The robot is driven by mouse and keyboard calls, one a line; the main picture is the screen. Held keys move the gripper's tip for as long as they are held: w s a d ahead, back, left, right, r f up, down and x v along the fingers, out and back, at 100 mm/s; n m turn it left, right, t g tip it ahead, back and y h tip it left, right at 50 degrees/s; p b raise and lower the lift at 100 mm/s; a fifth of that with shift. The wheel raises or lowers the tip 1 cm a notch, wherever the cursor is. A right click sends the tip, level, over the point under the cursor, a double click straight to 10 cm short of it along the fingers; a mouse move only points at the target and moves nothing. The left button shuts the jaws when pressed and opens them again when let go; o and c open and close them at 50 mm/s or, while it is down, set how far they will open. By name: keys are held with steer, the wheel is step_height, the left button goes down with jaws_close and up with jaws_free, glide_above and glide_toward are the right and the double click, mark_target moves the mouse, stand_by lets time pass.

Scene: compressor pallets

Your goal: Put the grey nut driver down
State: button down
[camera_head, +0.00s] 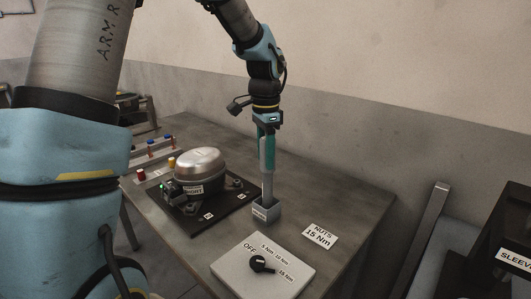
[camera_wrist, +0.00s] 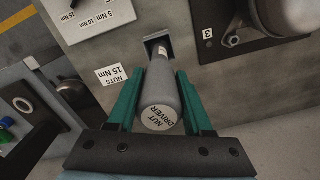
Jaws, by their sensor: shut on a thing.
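The grey nut driver (camera_head: 268,160) stands upright in the head view, its lower end in a small grey square holder (camera_head: 266,212) on the table. The wrist view shows its labelled round end (camera_wrist: 159,117) close to the camera and its shaft running down to the holder (camera_wrist: 158,45). My gripper (camera_head: 267,135) is above the holder, shut on the upper body of the nut driver. Its two green fingers (camera_wrist: 158,95) lie on either side of it. The driver's tip is hidden inside the holder.
A compressor (camera_head: 200,172) on a black plate stands left of the holder. A torque selector panel (camera_head: 262,268) with a black knob lies in front. A "NUTS 15 Nm" card (camera_head: 321,236) lies to the right. Small coloured parts (camera_head: 151,155) stand at the back left.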

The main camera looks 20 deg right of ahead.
steer(key=shift+f, duration=0.1)
steer(key=shift+c, duration=1.5)
jaws_free()
step_height(320, 180, up, 12)
steer(key=shift+r+b, duration=0.1)
steer(key=shift+b, duration=1.05)
steer(key=s+a+f+n, duration=0.2)
steer(key=a+f+n, duration=0.3)
steer(key=a, duration=0.4)
steer(key=s+a+f+n+t, duration=0.1)
steer(key=s+a+f+n, duration=0.2)
steer(key=a, duration=0.7)
steer(key=s+a+f+n, duration=0.2)
steer(key=a+f+n, duration=0.6)
steer(key=a, duration=0.1)
steer(key=shift+s+a+f+t, duration=0.2)
steer(key=shift+s+f+t, duration=0.1)
steer(key=shift+f, duration=0.05)
